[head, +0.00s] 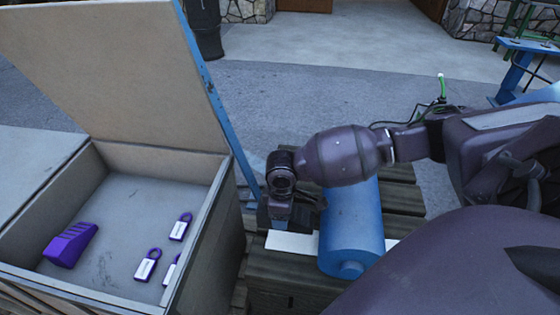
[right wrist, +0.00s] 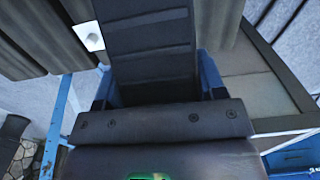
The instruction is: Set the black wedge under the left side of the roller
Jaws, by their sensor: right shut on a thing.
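The blue roller (head: 352,225) lies on a dark slatted wooden pallet (head: 402,198), across a white strip (head: 290,242). My right gripper (head: 280,215) is just left of the roller, low over the pallet and pointing down. It is shut on the black wedge, a dark ribbed block that fills the upper middle of the right wrist view (right wrist: 150,42). In the head view the wedge is mostly hidden by the dark gripper. I cannot tell whether it touches the pallet or the roller. My left gripper is not in view.
An open box (head: 215,235) with a raised lid (head: 110,75) stands at left, close to the gripper. It holds a purple ribbed wedge (head: 70,245) and several purple-and-white tags (head: 180,228). A blue post (head: 225,120) stands beside the box. Pallet slats behind the roller are clear.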

